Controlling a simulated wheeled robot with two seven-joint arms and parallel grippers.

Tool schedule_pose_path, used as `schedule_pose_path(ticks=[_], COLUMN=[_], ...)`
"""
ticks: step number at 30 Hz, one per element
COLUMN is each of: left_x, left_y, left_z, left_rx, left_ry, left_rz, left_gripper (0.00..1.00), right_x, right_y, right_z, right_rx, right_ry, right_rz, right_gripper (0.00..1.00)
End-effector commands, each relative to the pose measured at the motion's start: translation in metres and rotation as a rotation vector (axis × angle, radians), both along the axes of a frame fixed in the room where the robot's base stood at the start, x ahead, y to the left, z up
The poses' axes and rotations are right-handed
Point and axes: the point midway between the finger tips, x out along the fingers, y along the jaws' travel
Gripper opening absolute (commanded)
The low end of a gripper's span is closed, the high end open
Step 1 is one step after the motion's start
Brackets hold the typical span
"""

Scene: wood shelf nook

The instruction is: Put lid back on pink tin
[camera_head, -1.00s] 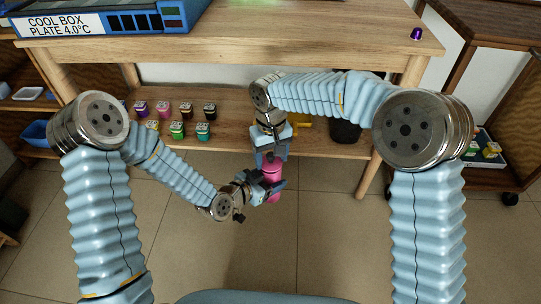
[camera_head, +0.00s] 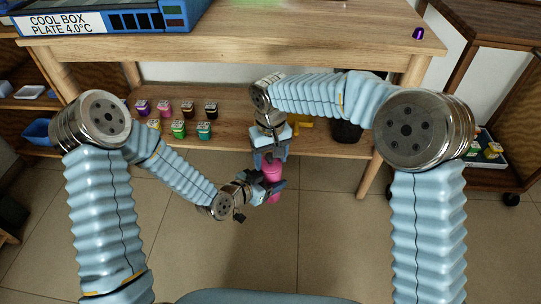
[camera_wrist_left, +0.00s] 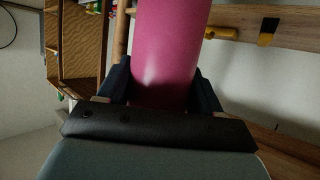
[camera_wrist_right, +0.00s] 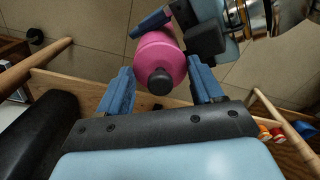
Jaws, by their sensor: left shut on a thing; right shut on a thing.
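The pink tin (camera_head: 273,176) is held in the air in front of the lower shelf. It fills the top of the left wrist view as a pink cylinder (camera_wrist_left: 166,50). My left gripper (camera_head: 270,189) is shut around its body from the side. In the right wrist view, a pink lid with a black knob (camera_wrist_right: 160,82) is at the tin's end facing that camera. My right gripper (camera_head: 271,156) comes from above, its fingers (camera_wrist_right: 162,85) on either side of the lid, shut on it. Whether the lid is fully seated cannot be told.
Several small coloured jars (camera_head: 178,129) stand on the lower shelf (camera_head: 235,112), left of my grippers. A dark container (camera_head: 345,130) is on the right of that shelf. A blue cool box (camera_head: 110,18) and a purple item (camera_head: 418,33) are on the wooden top. Floor space below is clear.

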Motion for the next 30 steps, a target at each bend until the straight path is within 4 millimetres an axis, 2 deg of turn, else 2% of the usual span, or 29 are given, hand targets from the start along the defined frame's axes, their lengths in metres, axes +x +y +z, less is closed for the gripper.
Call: schedule_pose_path(ticks=[1,4,18,19,20,21,30], left_x=[0.0026,0.0028,0.0029,0.0029,0.0029,0.0029,0.0030], left_y=[-0.0025,-0.0028,-0.0041,-0.0042,-0.0042,-0.0042,-0.0046], left_z=[0.0064,0.0073,0.0091,0.0091,0.0091,0.0092,0.0094], left_rx=[-0.007,-0.008,-0.008,-0.008,-0.008,-0.008,-0.007], left_ry=[-0.019,-0.022,-0.027,-0.027,-0.027,-0.027,-0.028], left_rz=[-0.003,-0.003,-0.008,-0.008,-0.008,-0.008,-0.009], left_gripper=[0.10,0.10,0.10,0.10,0.10,0.10,0.10], right_x=[-0.0012,-0.0010,0.0008,0.0008,0.0009,0.0008,0.0006], right_y=[-0.0032,-0.0044,-0.0081,-0.0082,-0.0083,-0.0082,-0.0076], right_z=[-0.0072,-0.0096,-0.0122,-0.0122,-0.0122,-0.0122,-0.0120], right_rx=[-0.011,-0.014,-0.020,-0.020,-0.020,-0.020,-0.018], right_ry=[0.009,0.010,0.008,0.008,0.008,0.008,0.007], right_rz=[0.000,-0.002,-0.006,-0.006,-0.006,-0.006,-0.006], right_gripper=[0.33,0.33,0.33,0.68,0.72,0.74,0.74])
